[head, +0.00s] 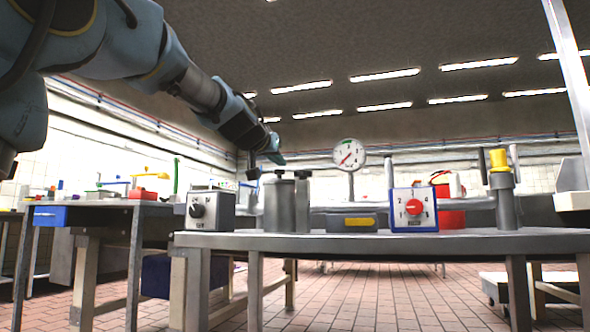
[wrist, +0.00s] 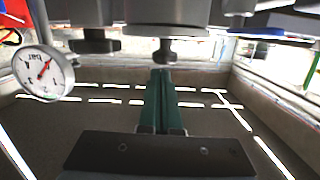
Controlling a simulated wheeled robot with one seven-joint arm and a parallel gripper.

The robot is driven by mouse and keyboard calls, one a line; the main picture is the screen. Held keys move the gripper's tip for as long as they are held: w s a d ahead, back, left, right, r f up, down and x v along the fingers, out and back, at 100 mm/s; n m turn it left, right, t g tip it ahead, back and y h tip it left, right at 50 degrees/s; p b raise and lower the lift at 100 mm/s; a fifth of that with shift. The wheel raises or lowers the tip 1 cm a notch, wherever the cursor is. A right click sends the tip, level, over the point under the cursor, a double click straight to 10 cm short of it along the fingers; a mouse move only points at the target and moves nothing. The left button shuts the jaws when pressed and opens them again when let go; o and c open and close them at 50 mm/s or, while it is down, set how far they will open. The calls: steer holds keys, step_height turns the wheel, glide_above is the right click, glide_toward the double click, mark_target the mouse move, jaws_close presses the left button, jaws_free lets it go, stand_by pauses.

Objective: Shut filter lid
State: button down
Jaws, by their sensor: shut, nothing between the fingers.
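A grey metal cylinder (head: 280,208), which looks like the filter, stands on the round grey table, with a small dark knob (head: 279,174) on top. I cannot tell whether its lid is open or shut. A second grey cylinder (head: 302,208) with a dark top stands against its right side. My gripper (head: 275,158) is above the cylinders. In the wrist view, which is upside down, my gripper (wrist: 162,72) has its green fingers together and empty. Their tips are close to a dark knob (wrist: 165,52) under a grey round body (wrist: 168,12); contact is unclear.
On the round table (head: 400,243) stand a grey dial box (head: 210,211), a blue-framed box with a red dial (head: 414,210), a pressure gauge (head: 349,155) on a post and a yellow-topped post (head: 500,160). A side table (head: 100,208) stands left.

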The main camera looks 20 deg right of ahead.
steer(key=shift+s+a+f+b, duration=0.15)
steer(key=shift+f+b, duration=0.3)
steer(key=shift+b, duration=0.1)
steer(key=shift+s+a+f+b, duration=0.1)
steer(key=shift+f+b, duration=0.35)
steer(key=shift+b, duration=0.05)
steer(key=shift+f, duration=0.4)
steer(key=shift+r+p, duration=0.4)
steer(key=shift+r, duration=0.15)
step_height(320, 180, up, 4)
steer(key=p, duration=0.3)
steer(key=shift+s+r, duration=0.1)
steer(key=shift+s, duration=0.05)
steer(key=s+a+f+b, duration=0.1)
steer(key=s+a+f, duration=0.2)
steer(key=s+a, duration=0.3)
steer(key=shift+s+a+f+b, duration=0.2)
steer(key=shift+s+a+b, duration=0.15)
steer(key=shift+s, duration=0.15)
